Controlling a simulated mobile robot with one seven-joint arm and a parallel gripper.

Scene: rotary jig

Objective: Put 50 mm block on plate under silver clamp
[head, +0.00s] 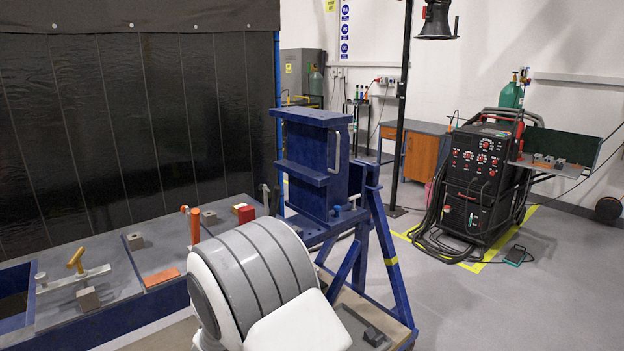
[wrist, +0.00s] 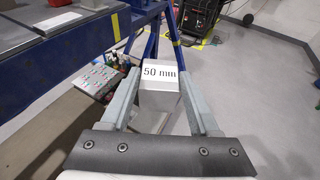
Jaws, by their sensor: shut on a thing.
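The 50 mm block (wrist: 161,88) is pale grey with a black "50 mm" label on its face. In the wrist view it sits between the two fingers of my gripper (wrist: 158,77), which is shut on it. The block hangs clear of the bench, with floor and the blue stand behind it. A silver bar clamp with a yellow handle (head: 75,262) lies on the bench at the left of the head view. I cannot tell for sure which clamp or plate the task names. My gripper and the held block are hidden in the head view.
The blue-sided bench (head: 120,322) carries several grey blocks, one (head: 88,299) near the yellow handle. An orange plate (head: 162,277), an upright orange handle (head: 195,225) and a red block (head: 245,213) also stand there. A blue stand (head: 318,165) rises beyond my arm.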

